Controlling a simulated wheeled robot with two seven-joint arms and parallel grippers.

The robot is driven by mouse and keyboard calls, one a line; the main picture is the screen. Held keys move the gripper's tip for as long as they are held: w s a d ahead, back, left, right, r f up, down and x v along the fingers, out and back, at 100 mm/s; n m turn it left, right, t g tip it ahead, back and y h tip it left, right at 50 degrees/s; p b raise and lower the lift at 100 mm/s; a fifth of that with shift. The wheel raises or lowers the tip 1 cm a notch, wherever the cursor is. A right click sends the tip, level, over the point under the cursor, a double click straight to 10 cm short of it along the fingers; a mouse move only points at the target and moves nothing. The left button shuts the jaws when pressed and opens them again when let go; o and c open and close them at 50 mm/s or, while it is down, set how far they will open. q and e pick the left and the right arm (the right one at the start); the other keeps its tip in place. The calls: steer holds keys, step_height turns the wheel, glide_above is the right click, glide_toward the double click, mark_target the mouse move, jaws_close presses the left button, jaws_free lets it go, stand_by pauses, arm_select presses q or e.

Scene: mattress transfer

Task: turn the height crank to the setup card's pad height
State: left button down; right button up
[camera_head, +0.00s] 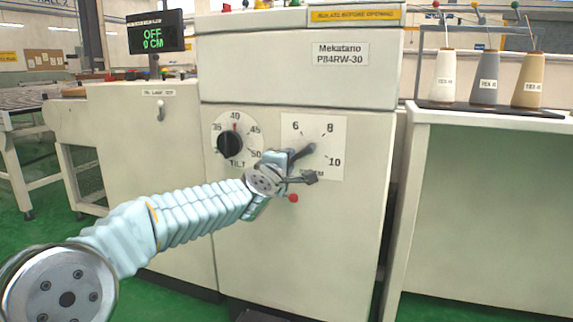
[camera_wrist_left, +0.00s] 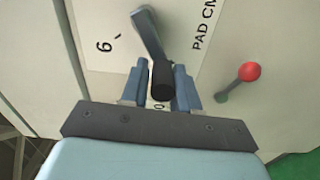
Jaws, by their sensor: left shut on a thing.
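The height crank (camera_head: 308,149) is on a white dial plate (camera_head: 336,145) marked 6, 8 and 10, on the front of the machine. Its arm slants down and left from the hub toward my left gripper (camera_head: 289,170). In the left wrist view, the crank arm (camera_wrist_left: 149,34) ends in a black knob (camera_wrist_left: 162,77). My left gripper (camera_wrist_left: 160,92) is shut on this knob, with one finger on each side. The gripper hides the knob and the lower left of the dial in the head view. I cannot make out a setup card. My right gripper is out of view.
A tilt dial with a black knob (camera_head: 229,143) sits just left of the crank. A red-ended lever (camera_head: 293,198) is below it. Yarn cones (camera_head: 484,80) stand on the right-hand table.

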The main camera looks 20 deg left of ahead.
arm_select(q)
steer(key=shift+d+f, duration=0.4)
steer(key=c, duration=1)
jaws_free()
steer(key=shift+o, duration=0.2)
steer(key=shift+r, duration=0.15)
steer(key=shift+s+a, duration=0.1)
steer(key=shift+s, duration=0.05)
steer(key=s, duration=1.3)
steer(key=shift+s+a, duration=0.25)
